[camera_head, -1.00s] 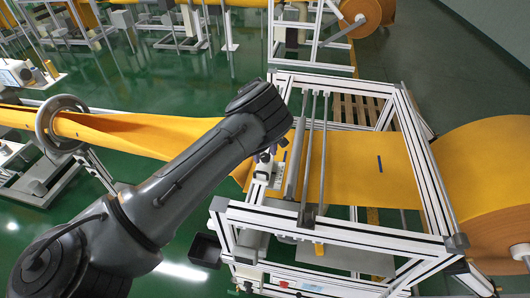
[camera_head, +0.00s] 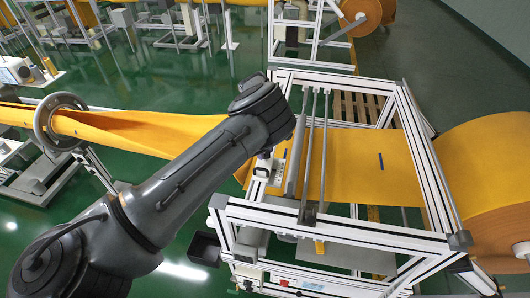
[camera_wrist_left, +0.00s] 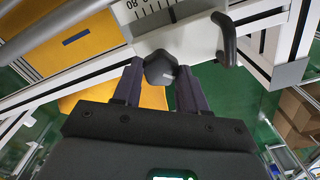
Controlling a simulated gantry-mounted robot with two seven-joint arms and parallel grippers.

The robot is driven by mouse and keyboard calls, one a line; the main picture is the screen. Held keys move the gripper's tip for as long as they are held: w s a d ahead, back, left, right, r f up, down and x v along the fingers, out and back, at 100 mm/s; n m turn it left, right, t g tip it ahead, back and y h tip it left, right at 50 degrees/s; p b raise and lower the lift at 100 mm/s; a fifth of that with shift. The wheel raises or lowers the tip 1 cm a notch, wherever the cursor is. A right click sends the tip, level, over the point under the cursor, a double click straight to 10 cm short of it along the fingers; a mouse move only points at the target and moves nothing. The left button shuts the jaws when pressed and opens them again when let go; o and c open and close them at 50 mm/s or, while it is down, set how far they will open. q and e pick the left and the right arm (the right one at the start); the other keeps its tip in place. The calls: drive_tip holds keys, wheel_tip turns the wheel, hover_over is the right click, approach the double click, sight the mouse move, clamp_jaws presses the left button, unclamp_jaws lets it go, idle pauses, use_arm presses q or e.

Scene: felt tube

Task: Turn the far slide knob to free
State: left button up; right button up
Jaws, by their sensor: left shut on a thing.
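In the left wrist view a dark faceted knob (camera_wrist_left: 160,68) with a short white mark sits at the front of a white slide block with a black scale (camera_wrist_left: 160,14). The mark points to the right and slightly down. The two fingers of my left gripper (camera_wrist_left: 160,80) are on either side of the knob, shut on it. The white slide block (camera_head: 263,168) shows just below the wrist. My right gripper is not in view.
A dark curved handle (camera_wrist_left: 225,40) stands close right of the knob. Orange felt (camera_head: 355,165) runs through the frame under metal rods (camera_head: 322,150) from a big roll (camera_head: 495,185). A metal ring (camera_head: 45,122) gathers the felt at the left.

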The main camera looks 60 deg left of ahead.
use_arm(q)
drive_tip(key=shift+n+b, duration=0.3)
drive_tip(key=shift+n, duration=0.7)
drive_tip(key=o, duration=1.1)
drive_tip(key=shift+c, duration=0.2)
drive_tip(key=shift+r, duration=0.15)
wheel_tip(320, 180, up, 11)
drive_tip(key=b, duration=0.2)
drive_tip(key=shift+f, duration=0.2)
